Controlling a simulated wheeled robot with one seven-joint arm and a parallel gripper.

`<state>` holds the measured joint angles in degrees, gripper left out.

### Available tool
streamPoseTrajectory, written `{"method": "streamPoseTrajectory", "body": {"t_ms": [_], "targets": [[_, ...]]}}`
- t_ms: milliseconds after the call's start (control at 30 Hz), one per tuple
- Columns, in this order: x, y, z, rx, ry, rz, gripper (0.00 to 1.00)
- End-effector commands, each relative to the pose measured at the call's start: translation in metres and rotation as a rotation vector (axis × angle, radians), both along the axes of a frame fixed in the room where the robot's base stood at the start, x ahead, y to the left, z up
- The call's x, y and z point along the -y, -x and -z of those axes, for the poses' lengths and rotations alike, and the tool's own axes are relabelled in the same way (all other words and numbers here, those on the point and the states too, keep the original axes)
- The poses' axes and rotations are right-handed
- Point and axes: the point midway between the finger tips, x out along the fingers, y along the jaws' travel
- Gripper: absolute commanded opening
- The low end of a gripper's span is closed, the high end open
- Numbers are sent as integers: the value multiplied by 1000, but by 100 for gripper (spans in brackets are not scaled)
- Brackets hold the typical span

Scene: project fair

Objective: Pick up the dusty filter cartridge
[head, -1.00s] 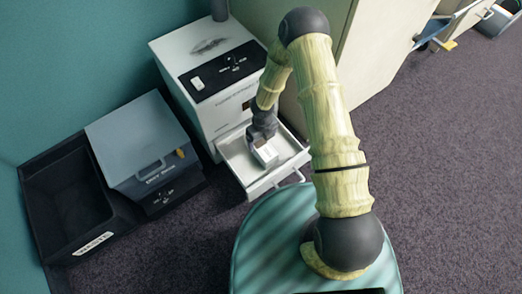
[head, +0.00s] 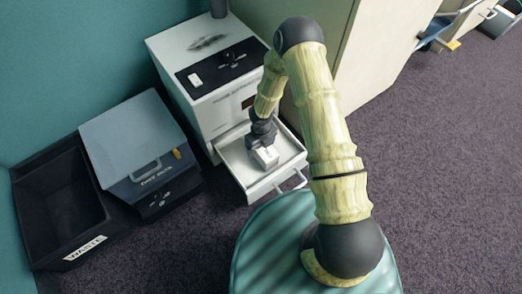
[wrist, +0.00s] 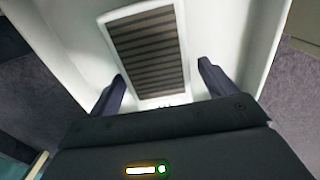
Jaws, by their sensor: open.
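The filter cartridge (wrist: 147,52) shows in the wrist view as a white-framed block with dark brown-grey pleats. It lies in the pulled-out white drawer (head: 262,190) of the fume extractor (head: 225,112). In the head view the cartridge (head: 267,158) is a small pale block just in front of my gripper (head: 262,145). My gripper is open, and in the wrist view its two dark fingers (wrist: 161,72) stand apart, one on each side of the cartridge's near end. I cannot tell whether they touch it.
The drawer walls stand close around my gripper. Left of the extractor is a grey-blue bin (head: 135,140) with a handle, and beside it an open black waste bin (head: 58,205). A beige cabinet (head: 370,60) stands to the right. Carpet (head: 450,190) is clear at right.

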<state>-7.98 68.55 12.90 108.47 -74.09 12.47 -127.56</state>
Motion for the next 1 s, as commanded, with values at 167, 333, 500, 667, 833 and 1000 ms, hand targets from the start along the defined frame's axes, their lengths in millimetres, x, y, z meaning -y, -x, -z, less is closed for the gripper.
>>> {"method": "streamPoseTrajectory", "body": {"t_ms": [167, 333, 500, 667, 833, 1000], "targets": [[0, 0, -1, 0, 0, 0, 84], [0, 0, -1, 0, 0, 0, 84], [0, 0, -1, 0, 0, 0, 64], [0, 0, -1, 0, 0, 0, 33], [0, 0, -1, 0, 0, 0, 31], [0, 0, -5, 0, 0, 0, 32]]}}
